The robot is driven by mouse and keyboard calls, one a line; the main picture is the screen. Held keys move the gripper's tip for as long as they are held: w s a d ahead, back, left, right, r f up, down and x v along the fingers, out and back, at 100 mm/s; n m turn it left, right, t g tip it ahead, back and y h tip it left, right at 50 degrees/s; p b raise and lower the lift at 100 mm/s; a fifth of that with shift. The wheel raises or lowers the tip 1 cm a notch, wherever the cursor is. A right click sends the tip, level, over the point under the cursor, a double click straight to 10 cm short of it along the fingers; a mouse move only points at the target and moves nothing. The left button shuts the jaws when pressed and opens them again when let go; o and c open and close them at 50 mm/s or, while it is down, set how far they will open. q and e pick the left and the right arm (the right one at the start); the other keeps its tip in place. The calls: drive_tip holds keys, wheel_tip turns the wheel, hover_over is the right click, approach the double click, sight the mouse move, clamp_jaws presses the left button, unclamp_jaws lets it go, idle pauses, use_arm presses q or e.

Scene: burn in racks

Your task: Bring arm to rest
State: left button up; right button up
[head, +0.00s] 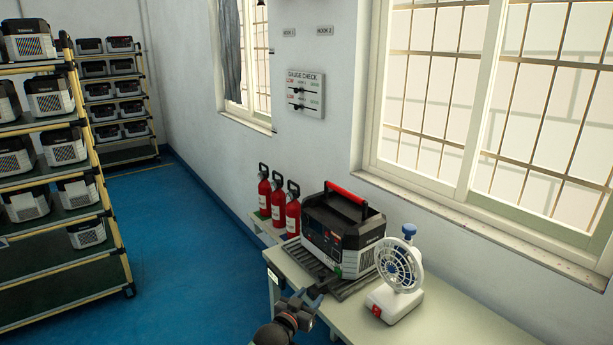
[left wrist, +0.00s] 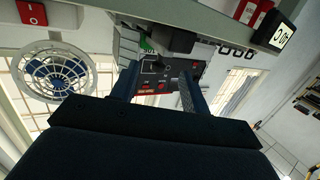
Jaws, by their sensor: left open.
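My left gripper (head: 310,297) is at the front edge of the pale bench, just in front of the black power unit (head: 340,232) with a red handle. In the left wrist view, its two dark fingers (left wrist: 160,84) stand apart with nothing held between them. The power unit's front panel (left wrist: 165,72) shows beyond the fingertips in that view. It appears tilted there because the wrist is turned. I cannot tell exactly how far the fingertips are from the unit. My right gripper is in neither view.
A white fan (head: 398,275) with a red switch stands on the bench (head: 440,318) right of the unit. Several red fire extinguishers (head: 278,205) stand behind, left of the bench. Racks of units (head: 60,255) are at left. The blue floor (head: 185,250) between is clear.

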use_arm(q)
drive_tip(key=s+a+f+n+g+y, duration=0.1)
drive_tip(key=s+a+f+g+y, duration=0.45)
drive_tip(key=s, duration=0.95)
drive_tip(key=s+a+n+g, duration=0.2)
drive_tip(key=s+a, duration=0.7)
drive_tip(key=s, duration=0.7)
drive_tip(key=s+a+f+n+g+y, duration=0.1)
drive_tip(key=s+a+f+g+y, duration=0.25)
drive_tip(key=s+a, duration=0.8)
drive_tip(key=s+d+f, duration=0.2)
drive_tip(key=d+f, duration=0.1)
drive_tip(key=f, duration=0.5)
drive_tip(key=s+d+f+g+h, duration=0.1)
drive_tip(key=d+f, duration=0.2)
drive_tip(key=f, duration=0.5)
drive_tip(key=s+d+f+g, duration=0.1)
drive_tip(key=s+d+f, duration=0.1)
drive_tip(key=f, duration=0.7)
drive_tip(key=shift+s+d+h, duration=0.3)
drive_tip(key=shift+s+d, duration=0.05)
drive_tip(key=shift+d, duration=0.15)
